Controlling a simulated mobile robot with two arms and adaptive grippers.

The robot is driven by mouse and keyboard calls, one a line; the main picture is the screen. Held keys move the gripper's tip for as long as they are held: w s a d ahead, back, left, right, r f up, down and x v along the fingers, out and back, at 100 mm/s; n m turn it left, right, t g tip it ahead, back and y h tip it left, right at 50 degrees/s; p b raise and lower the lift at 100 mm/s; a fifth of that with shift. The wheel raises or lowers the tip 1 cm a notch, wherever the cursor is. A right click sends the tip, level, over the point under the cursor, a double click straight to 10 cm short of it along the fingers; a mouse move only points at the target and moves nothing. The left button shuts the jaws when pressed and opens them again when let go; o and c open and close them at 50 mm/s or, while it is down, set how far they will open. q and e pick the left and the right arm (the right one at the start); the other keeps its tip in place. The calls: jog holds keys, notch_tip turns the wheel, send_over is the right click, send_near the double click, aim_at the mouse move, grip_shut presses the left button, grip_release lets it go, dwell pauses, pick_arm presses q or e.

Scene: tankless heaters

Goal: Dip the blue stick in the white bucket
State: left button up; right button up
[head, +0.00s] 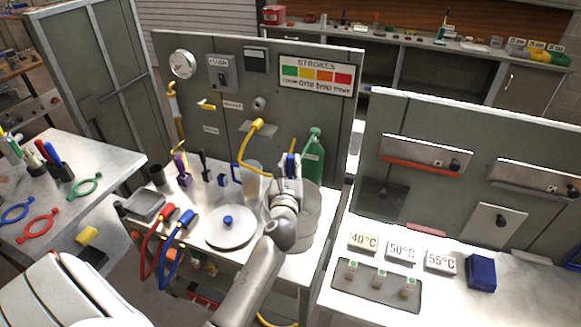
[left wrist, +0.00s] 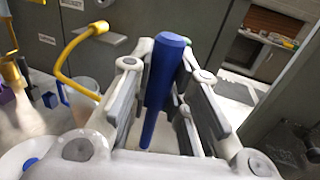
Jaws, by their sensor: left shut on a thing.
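The blue stick (left wrist: 165,75) stands nearly upright between the fingers of my left gripper (left wrist: 160,95) in the left wrist view. The gripper is shut on it. In the head view the stick's blue top (head: 292,160) shows just above my left gripper (head: 287,180). The pale bucket (head: 311,220) stands on the bench at the centre, partly hidden by my gripper and forearm. The gripper is at the bucket's upper left part in the picture. I cannot tell whether the stick's lower end is inside the bucket. My right gripper is not in view.
A round lid (head: 231,230) with a blue knob lies left of the bucket. A green bottle (head: 313,155) stands behind it, near the yellow spout (head: 255,135). Red jumper cables (head: 150,240) and blue ones (head: 176,240) lie farther left. The upright panel (head: 335,130) closes off the back.

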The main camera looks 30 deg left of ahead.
aim_at(290, 160)
pick_arm(q)
jog(key=shift+f+b, duration=4.2)
jog(key=shift+f, duration=1.2)
jog(key=shift+r, duration=0.15)
notch_tip(290, 160, up, 14)
jog(key=p, duration=1.4)
jog(key=shift+p, duration=0.4)
